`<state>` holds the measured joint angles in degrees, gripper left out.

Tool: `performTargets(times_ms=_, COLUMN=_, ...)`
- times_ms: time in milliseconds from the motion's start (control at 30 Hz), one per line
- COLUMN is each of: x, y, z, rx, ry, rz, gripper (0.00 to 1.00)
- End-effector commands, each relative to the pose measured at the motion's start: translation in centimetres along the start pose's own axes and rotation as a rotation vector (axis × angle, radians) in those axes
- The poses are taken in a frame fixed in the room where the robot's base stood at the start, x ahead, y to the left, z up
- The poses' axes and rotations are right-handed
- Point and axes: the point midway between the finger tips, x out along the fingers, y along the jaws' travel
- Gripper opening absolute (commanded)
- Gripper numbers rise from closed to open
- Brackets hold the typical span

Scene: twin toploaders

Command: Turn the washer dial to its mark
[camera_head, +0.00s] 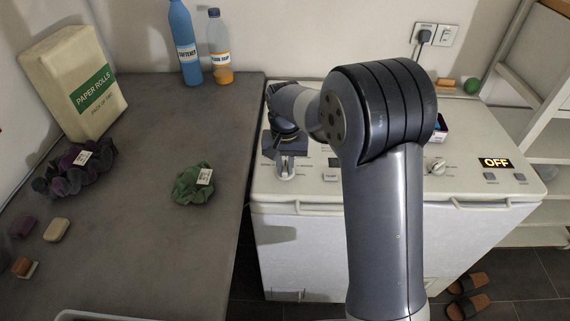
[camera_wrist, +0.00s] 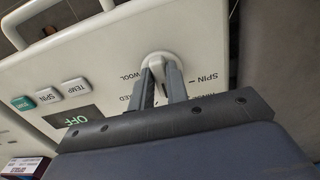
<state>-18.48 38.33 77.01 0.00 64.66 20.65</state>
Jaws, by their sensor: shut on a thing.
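My gripper (camera_head: 285,163) is over the front left of the left toploader's panel (camera_head: 262,185), pointing down. In the wrist view its two fingers (camera_wrist: 161,70) are closed on a round white dial (camera_wrist: 158,56), one finger on each side. The dial also shows in the head view (camera_head: 284,175), partly hidden by the fingers. Printed words such as WOOL and SPIN stand around the dial, upside down in the wrist view. The fingers hide part of the dial's face, and I cannot tell where its pointer stands against a mark.
A second white dial (camera_head: 434,166) and a lit OFF display (camera_head: 495,162) are on the right machine. The near display (camera_wrist: 72,121) also reads OFF, beside several buttons. A grey counter (camera_head: 150,230) with a green scrunchie (camera_head: 192,188) lies left. My arm hides the middle.

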Motion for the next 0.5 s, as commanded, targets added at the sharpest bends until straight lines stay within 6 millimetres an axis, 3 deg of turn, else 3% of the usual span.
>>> performTargets(times_ms=267, x=-0.08, y=-0.08, z=-0.02, rx=0.084, ry=0.000, rz=0.000, gripper=0.00)
performTargets(times_ms=500, x=-0.10, y=-0.22, z=-0.04, rx=0.262, ry=0.000, rz=0.000, gripper=0.00)
